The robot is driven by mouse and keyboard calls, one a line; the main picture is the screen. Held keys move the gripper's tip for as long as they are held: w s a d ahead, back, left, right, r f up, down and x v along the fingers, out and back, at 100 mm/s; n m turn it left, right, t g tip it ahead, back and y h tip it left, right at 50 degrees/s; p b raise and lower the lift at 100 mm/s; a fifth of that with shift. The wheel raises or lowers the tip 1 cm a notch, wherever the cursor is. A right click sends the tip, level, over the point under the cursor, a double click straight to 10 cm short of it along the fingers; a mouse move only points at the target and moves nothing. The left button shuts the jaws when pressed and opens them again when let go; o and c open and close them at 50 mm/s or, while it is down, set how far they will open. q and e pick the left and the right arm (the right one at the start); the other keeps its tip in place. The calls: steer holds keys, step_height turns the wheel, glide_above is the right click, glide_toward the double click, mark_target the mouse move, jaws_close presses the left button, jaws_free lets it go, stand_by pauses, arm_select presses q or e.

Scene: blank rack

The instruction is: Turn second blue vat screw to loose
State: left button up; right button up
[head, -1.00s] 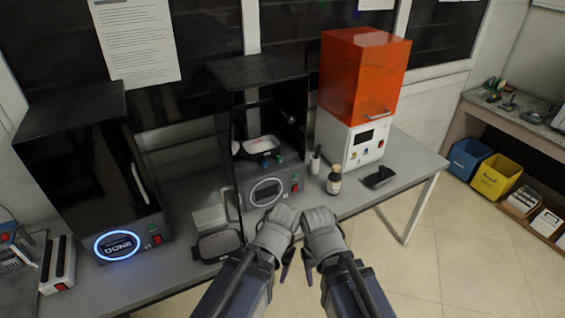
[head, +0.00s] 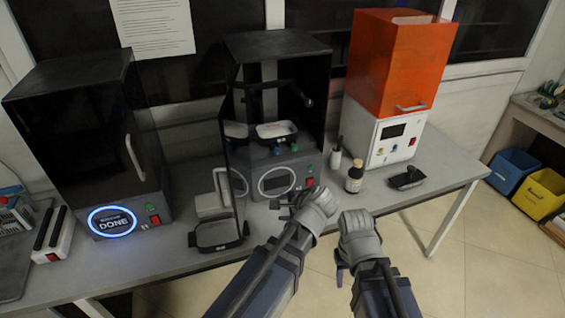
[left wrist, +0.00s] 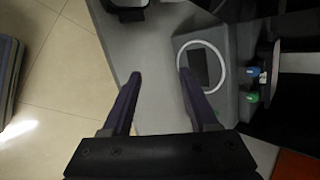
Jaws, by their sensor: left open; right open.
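The open black printer (head: 315,110) stands mid-table. Its light vat (head: 277,131) sits inside, with a blue screw (head: 277,150) and a green screw (head: 294,146) at its front. In the left wrist view the blue screw (left wrist: 253,71) and green screw (left wrist: 252,97) are at the right. I see only one blue screw clearly. My left gripper (head: 282,200) is open and empty, in front of this printer's base; its two fingers (left wrist: 160,78) point toward the base and ring display. My right gripper (head: 341,268) is open and empty, in front of the table edge, apart from the screws.
The printer's open door (head: 232,165) stands out at its left. A dark-framed tray (head: 219,235) lies in front.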

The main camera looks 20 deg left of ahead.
arm_select(q)
steer(key=w+a+m+t+y+b, duration=0.2)
steer(key=w+a+m+t+b, duration=0.15)
steer(key=w+m+b, duration=0.3)
steer(key=m+t+y+b, duration=0.1)
steer(key=m+t+b, duration=0.45)
steer(key=m, duration=0.55)
glide_toward(278, 152)
steer(key=shift+n, duration=0.25)
steer(key=x, duration=0.8)
steer(key=shift+w+a, duration=0.1)
jaws_close()
